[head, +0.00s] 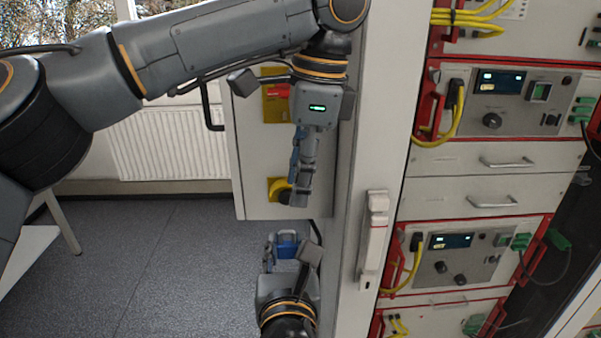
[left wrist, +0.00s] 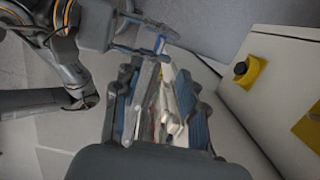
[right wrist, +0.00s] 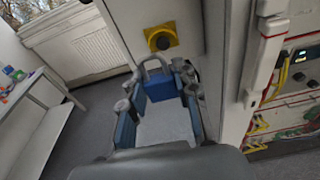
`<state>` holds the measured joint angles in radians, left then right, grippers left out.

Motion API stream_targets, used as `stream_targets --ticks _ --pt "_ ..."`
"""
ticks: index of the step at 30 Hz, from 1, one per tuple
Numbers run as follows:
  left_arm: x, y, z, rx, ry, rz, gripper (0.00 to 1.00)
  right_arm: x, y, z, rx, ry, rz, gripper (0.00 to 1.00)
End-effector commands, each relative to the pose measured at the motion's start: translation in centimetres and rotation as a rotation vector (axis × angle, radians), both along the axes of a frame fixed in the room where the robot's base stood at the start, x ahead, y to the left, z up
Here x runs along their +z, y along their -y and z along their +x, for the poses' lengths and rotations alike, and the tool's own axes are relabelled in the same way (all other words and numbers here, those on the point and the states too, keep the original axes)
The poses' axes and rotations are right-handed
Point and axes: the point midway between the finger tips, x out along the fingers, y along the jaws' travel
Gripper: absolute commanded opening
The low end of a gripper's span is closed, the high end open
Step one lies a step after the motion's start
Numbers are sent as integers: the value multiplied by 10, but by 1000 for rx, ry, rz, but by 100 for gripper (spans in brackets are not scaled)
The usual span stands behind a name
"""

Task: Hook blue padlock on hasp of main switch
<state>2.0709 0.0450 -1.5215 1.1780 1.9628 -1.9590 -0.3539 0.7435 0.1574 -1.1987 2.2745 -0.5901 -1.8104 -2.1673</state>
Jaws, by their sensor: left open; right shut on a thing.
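The blue padlock (right wrist: 168,86) is in my right gripper (right wrist: 156,88). Its grey shackle points up toward the main switch in the right wrist view. The main switch (right wrist: 161,37) is a yellow plate with a black knob on the pale cabinet, above and apart from the padlock. In the head view my right gripper (head: 286,255) holds the padlock (head: 287,244) below the cabinet's bottom edge. My left gripper (head: 300,192) is open and points down beside the switch (head: 276,190), partly in front of it. The left wrist view shows the switch (left wrist: 245,72) at right. The hasp is not clearly discernible.
The cabinet (head: 250,160) also bears an upper yellow plate (head: 275,106). A white door frame with a handle (head: 374,240) stands close to the right of both grippers. Racks with yellow cables (head: 465,20) are farther right. Open floor (head: 170,260) lies left.

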Motion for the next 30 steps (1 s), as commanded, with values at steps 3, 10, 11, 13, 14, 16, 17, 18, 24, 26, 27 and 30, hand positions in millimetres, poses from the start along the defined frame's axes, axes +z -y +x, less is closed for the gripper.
stream_targets --ticks 3,10,11,13,14,16,17,18,24,26,27,30 --pt "-12 -3 0 0 -1 3 42 0 0 0 0 1 0 0" --pt "-54 -10 -1 0 -1 3 42 0 0 0 0 1 0 0" --pt "-60 -10 -1 0 -2 2 42 0 0 0 0 1 0 0" --pt "-73 -12 0 1 -1 2 42 0 0 0 0 1 0 0" --pt "-79 -13 -1 1 -1 3 42 0 0 0 0 1 0 0" --pt "-89 -15 -1 1 -2 2 42 0 0 0 0 1 0 0" --pt "-94 -15 -1 1 -1 1 42 0 0 0 0 1 0 0" --pt "-98 -15 -1 1 0 1 42 0 0 0 0 1 0 0" --pt "-113 -17 -1 0 1 -1 42 0 0 0 0 1 0 0" --pt "-115 -18 0 1 1 -1 42 0 0 0 0 1 0 0" --pt "-115 -18 0 1 1 -1 42 0 0 0 0 1 0 0" --pt "-115 -18 0 1 1 -1 42 0 0 0 0 1 0 0"
